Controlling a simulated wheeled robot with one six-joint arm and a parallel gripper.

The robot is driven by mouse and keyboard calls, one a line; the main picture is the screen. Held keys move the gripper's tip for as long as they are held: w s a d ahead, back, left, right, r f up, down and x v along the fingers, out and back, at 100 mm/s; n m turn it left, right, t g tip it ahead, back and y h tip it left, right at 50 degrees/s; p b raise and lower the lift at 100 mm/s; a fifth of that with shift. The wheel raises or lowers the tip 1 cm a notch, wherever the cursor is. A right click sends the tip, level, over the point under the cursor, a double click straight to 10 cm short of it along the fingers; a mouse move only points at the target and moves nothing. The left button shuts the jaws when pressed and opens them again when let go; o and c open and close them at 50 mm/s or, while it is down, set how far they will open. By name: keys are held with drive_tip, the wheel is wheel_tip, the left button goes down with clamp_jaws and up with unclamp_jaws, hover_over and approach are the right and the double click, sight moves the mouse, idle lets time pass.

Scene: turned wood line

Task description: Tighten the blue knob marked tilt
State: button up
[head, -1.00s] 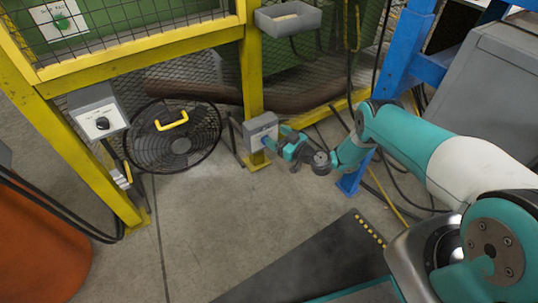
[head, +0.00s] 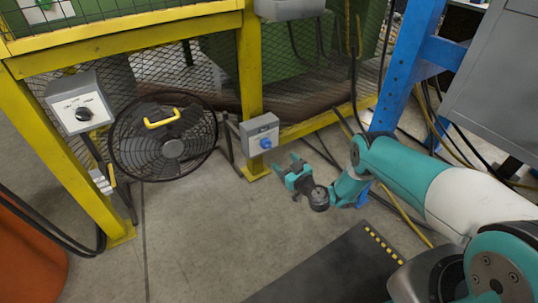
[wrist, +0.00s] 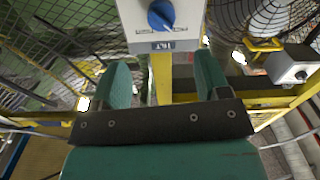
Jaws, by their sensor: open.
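The blue knob (head: 265,143) sits on the front of a small grey box (head: 258,128) fixed to the yellow post. In the wrist view the blue knob (wrist: 161,15) shows at the top centre, with a label reading TILT below it on the box face (wrist: 184,38). My gripper (head: 287,165) is open and empty, a little below and to the right of the box in the head view, apart from it. In the wrist view its two teal fingers (wrist: 163,78) stand wide apart, with the knob beyond them.
A black round fan (head: 165,140) with a yellow handle stands left of the post. Another control box (head: 80,104) with a black knob is at the left. A blue frame (head: 404,70) stands at the right. Hoses and cables lie behind. The floor (head: 200,220) in front is clear.

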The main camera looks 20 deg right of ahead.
sight(269, 146)
drive_tip(key=b, duration=0.2)
drive_tip(key=w+b, duration=0.1)
drive_tip(key=b, duration=0.5)
drive_tip(key=shift+w+a+f, duration=0.3)
drive_tip(key=shift+w+a, duration=0.05)
drive_tip(key=shift+w, duration=0.05)
drive_tip(key=shift+b, duration=0.7)
drive_tip(key=b+x, duration=0.1)
drive_tip(key=x, duration=0.1)
drive_tip(key=b+x, duration=0.1)
drive_tip(key=x, duration=0.2)
drive_tip(key=b+x, duration=0.1)
drive_tip(key=x, duration=0.2)
drive_tip(key=shift+a+r, duration=0.1)
drive_tip(key=shift+r, duration=0.15)
drive_tip(key=shift+w+r, duration=0.1)
drive_tip(key=shift+w, duration=0.25)
drive_tip(key=c, duration=0.9)
